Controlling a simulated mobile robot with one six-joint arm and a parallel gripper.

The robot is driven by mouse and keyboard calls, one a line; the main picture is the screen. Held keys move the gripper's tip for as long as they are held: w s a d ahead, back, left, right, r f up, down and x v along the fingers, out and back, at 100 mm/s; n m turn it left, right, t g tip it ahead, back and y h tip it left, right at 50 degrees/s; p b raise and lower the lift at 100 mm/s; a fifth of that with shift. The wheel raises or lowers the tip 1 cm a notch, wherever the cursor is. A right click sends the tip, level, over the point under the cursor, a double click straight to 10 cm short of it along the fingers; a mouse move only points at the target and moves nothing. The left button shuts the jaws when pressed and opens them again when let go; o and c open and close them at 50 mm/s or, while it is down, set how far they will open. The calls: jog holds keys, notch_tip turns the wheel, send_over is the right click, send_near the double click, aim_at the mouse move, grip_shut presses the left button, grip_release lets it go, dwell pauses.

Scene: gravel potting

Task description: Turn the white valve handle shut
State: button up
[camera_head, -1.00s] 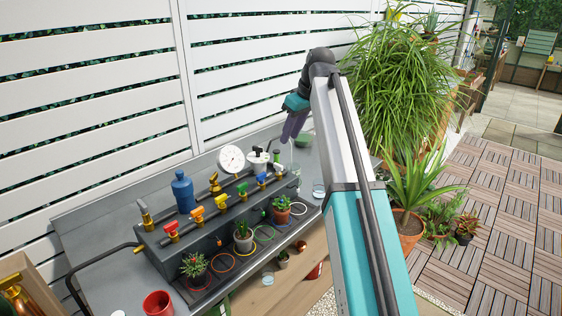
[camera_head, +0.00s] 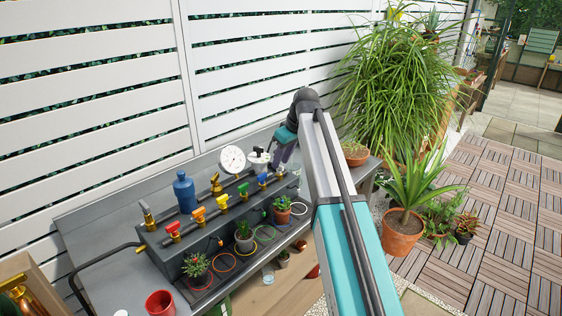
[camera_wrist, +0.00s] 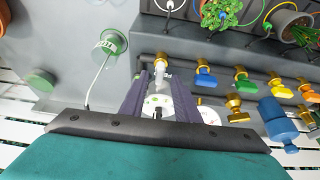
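In the wrist view the white valve handle (camera_wrist: 160,76) sits on a brass fitting at the end of the row, beside the blue handle (camera_wrist: 206,80). My gripper (camera_wrist: 161,84) is open, with its two purple fingers on either side of the white handle. I cannot tell whether the fingers touch it. In the head view my gripper (camera_head: 283,157) hangs at the right end of the grey manifold (camera_head: 205,237) and hides the white handle. The blue handle (camera_head: 263,178) shows just left of it.
Red (camera_head: 172,227), orange (camera_head: 198,214), yellow (camera_head: 222,199) and blue handles line the manifold. A pressure gauge (camera_head: 232,159) and a smaller white dial (camera_head: 258,156) stand behind. Small potted plants (camera_head: 197,267) line the front.

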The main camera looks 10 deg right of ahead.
jog(key=shift+w+a+f, duration=0.15)
jog(key=shift+w+f, duration=0.05)
jog(key=shift+f, duration=0.5)
grip_shut()
